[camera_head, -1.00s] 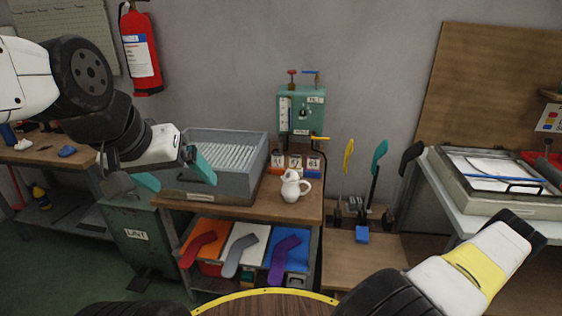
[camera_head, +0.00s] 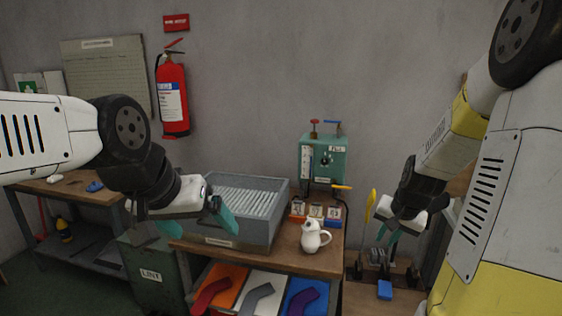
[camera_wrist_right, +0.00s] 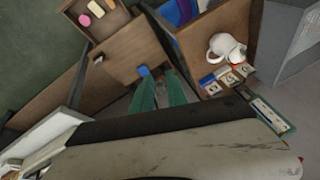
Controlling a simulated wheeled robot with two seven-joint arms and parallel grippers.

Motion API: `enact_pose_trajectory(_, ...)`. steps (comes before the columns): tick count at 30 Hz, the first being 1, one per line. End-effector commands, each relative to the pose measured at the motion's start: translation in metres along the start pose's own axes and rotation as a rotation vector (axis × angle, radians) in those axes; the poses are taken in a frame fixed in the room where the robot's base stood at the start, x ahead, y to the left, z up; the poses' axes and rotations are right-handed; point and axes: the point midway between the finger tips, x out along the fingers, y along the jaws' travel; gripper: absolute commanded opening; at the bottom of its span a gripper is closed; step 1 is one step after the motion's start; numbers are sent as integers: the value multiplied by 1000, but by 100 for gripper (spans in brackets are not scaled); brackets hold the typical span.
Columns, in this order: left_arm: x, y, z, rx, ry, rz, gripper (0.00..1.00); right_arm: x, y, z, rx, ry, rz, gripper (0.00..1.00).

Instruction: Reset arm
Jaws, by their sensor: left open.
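My left gripper (camera_head: 185,222) is in the head view, at the left, in front of the grey ribbed bin. Its teal fingers are spread apart with nothing between them. My right gripper (camera_head: 389,236) is raised at the right of the head view, above the low wooden stand with the blue block. In the right wrist view its two teal fingers (camera_wrist_right: 160,88) show a narrow gap and hold nothing. The right forearm fills much of the right side of the head view and hides what is behind it.
Socks in trays (camera_head: 257,299) lie below. A green lint box (camera_head: 152,270) stands left. A yellow paddle (camera_head: 369,205) stands near my right gripper.

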Motion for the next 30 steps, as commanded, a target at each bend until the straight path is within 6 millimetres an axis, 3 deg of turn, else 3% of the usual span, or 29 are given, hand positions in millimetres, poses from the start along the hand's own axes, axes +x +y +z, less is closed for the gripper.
enact_pose_trajectory(1,0,0,0,0,0,0,91,-28,-18,6,-55,17,-19,18)
enact_pose_trajectory(6,0,0,0,0,0,0,91,-102,-56,44,-221,39,-72,18)
enact_pose_trajectory(12,0,0,0,0,0,0,91,-172,-76,103,-402,66,-139,18)
enact_pose_trajectory(15,0,0,0,0,0,0,91,-195,-77,128,-472,76,-168,18)
enact_pose_trajectory(21,0,0,0,0,0,0,91,-215,-75,156,-546,84,-198,18)
enact_pose_trajectory(30,0,0,0,0,0,0,91,-217,-74,159,-555,83,-201,18)
